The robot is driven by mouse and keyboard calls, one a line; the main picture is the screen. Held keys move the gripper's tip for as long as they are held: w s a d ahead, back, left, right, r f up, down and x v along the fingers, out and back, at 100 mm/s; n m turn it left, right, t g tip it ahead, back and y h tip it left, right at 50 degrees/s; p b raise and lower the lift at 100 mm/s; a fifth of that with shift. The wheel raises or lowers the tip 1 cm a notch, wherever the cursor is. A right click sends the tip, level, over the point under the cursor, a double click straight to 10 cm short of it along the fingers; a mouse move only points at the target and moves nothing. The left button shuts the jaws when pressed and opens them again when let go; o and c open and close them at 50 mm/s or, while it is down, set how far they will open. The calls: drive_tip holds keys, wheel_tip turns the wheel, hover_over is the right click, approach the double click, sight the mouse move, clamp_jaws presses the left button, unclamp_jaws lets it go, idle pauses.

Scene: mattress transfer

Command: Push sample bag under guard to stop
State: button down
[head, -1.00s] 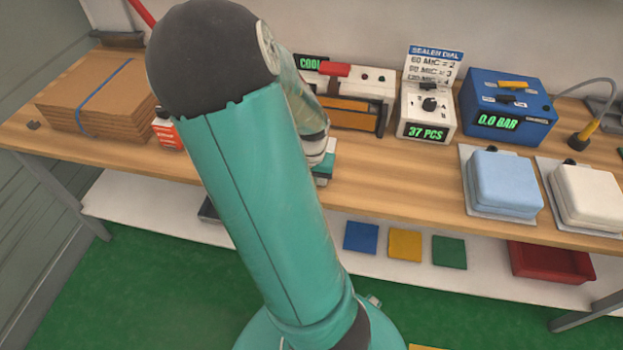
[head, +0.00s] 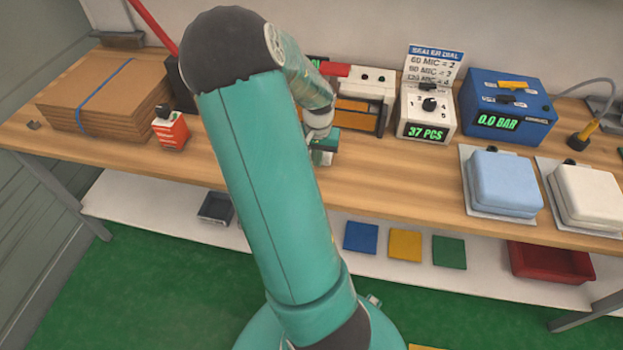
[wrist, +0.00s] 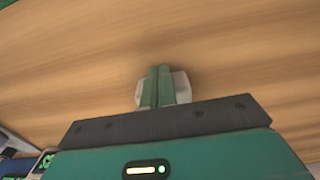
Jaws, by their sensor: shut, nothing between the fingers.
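My gripper (head: 322,155) is just above the wooden bench, in front of the sealer (head: 362,88), and my arm partly hides it. In the wrist view its green fingers (wrist: 163,86) are closed together over bare wood. Pale grey-white patches show on both sides of the fingers; I cannot tell whether they are part of the gripper or something under it. The sealer has a red handle (head: 336,70) and an orange-brown front strip (head: 358,106) that may be the guard. I cannot make out a separate sample bag; the stop cannot be identified either.
Right of the sealer stand a white dial box (head: 425,112) reading 37 PCS and a blue box (head: 508,103) reading 0.0 BAR. Blue (head: 503,180) and white (head: 590,195) pads lie further right. Cardboard (head: 105,98) and a red-white box (head: 171,130) are left. Bench front-centre is clear.

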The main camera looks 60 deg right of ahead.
drive_tip(key=d, duration=0.2)
drive_tip(key=w+d, duration=0.2)
drive_tip(key=d, duration=0.1)
drive_tip(key=shift+w+d, duration=0.15)
drive_tip(key=shift+d, duration=0.25)
drive_tip(key=shift+w+d+r, duration=0.1)
